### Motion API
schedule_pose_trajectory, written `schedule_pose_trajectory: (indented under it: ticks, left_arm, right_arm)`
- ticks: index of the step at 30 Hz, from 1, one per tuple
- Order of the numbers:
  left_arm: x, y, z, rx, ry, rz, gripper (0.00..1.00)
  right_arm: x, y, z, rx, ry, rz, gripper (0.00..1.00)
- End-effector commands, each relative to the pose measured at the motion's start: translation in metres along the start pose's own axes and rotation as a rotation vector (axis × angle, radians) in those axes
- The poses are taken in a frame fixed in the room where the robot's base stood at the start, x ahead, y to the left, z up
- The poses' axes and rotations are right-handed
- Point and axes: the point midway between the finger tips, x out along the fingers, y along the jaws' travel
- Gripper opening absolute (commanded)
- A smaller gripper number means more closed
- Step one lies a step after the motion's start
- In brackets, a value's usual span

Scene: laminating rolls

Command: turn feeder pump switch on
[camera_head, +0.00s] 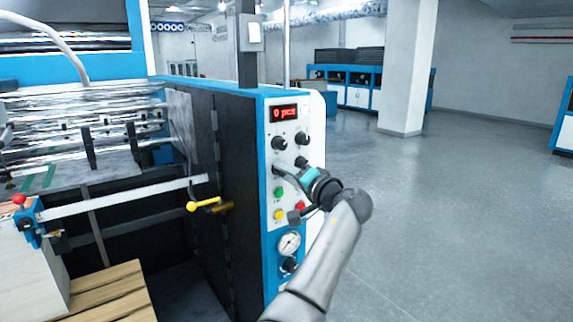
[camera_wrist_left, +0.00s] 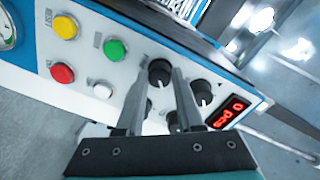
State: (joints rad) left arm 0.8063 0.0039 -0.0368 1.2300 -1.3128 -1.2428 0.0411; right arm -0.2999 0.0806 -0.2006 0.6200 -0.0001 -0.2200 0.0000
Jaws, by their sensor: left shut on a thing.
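The control panel (camera_head: 292,180) on the blue machine end carries dark rotary knobs; their labels are too small to read, so I cannot tell by label which is the feeder pump switch. My left gripper (camera_head: 281,171) reaches the panel from the lower right, at the lower-left knob, which it largely hides in the head view. In the left wrist view, my left gripper's fingers (camera_wrist_left: 160,76) are shut on this knob (camera_wrist_left: 159,70), beside the green button (camera_wrist_left: 115,49). Its exact pointer angle is unclear. My right gripper is not in view.
Neighbouring knobs (camera_wrist_left: 201,92) sit close to the fingers. A red display (camera_head: 284,113) reads "0 pcs". Yellow (camera_head: 279,215) and red (camera_head: 300,205) buttons and a gauge (camera_head: 289,244) lie below. Open floor (camera_head: 460,220) extends to the right.

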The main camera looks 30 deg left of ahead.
Motion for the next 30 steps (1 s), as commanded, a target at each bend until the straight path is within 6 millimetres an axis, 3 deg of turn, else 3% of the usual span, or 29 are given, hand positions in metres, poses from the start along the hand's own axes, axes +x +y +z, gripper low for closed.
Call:
schedule_pose_trajectory:
  ticks: [9, 28, 29, 30]
  left_arm:
    - [0.000, -0.003, -0.002, 0.155, -0.007, -0.002, 0.00]
    - [0.000, -0.002, -0.001, 0.202, -0.010, -0.002, 0.00]
    - [0.000, -0.002, -0.001, 0.201, -0.010, -0.002, 0.38]
    - [0.000, -0.002, -0.001, 0.201, -0.010, -0.002, 0.43]
  right_arm:
    - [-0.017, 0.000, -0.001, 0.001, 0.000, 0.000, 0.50]
    - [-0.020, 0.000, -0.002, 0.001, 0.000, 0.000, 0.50]
    - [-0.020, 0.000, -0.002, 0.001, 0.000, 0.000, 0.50]
    - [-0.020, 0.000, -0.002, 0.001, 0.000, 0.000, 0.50]
